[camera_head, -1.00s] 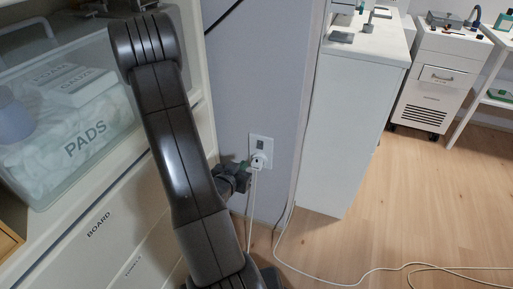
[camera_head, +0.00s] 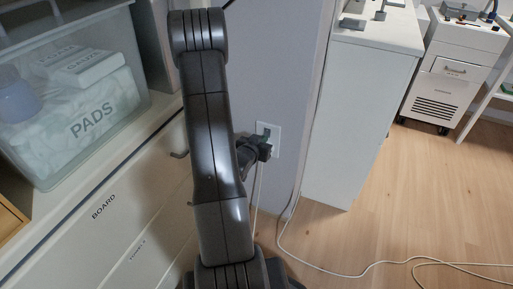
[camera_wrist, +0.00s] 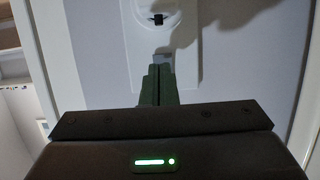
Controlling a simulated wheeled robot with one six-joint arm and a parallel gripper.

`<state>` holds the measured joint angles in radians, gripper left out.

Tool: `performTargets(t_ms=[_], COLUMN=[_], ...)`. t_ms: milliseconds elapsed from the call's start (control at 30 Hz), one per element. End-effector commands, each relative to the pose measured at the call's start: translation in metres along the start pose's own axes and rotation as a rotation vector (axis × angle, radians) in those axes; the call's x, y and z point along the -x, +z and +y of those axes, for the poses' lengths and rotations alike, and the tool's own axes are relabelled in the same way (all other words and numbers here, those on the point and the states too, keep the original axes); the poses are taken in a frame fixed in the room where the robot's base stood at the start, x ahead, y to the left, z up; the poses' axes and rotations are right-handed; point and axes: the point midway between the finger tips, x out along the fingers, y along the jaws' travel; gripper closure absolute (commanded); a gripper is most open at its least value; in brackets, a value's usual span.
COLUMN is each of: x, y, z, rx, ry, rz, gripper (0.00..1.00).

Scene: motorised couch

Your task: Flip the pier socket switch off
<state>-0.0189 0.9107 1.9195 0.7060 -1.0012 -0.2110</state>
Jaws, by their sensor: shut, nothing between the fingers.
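The pier socket's white wall plate (camera_head: 275,128) is on the pale pier, right of my arm in the head view. Its grey switch (camera_head: 266,131) shows just above my gripper (camera_head: 264,148), which hides the plate's lower part and the plug. In the wrist view the white plate (camera_wrist: 188,75) lies ahead, with a rounded white body with a dark spot (camera_wrist: 158,19) at the top. My gripper (camera_wrist: 161,68) has its fingers together and empty, with the tips against or just short of a small grey patch. Contact and switch position cannot be told.
A white cord (camera_head: 257,190) hangs below the socket and runs over the wooden floor. A clear box marked PADS (camera_head: 110,100) stands on the left cabinet. A white cabinet (camera_head: 350,120) stands right of the pier. Floor to the right is mostly clear.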

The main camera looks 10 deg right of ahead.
Motion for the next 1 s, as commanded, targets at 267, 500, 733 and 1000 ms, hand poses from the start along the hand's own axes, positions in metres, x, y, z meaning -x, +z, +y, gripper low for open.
performTargets(t_ms=[267,500,733,1000], x=[-0.02,-0.021,-0.022,-0.03], y=[0.0,0.0,0.002,0.009], z=[0.0,0.0,0.0,-0.001], rx=[0.001,0.001,0.001,0.0], ry=[-0.001,-0.001,-0.001,-0.001], rz=[0.0,0.0,0.01,0.082], gripper=[1.0,1.0,1.0,1.0])
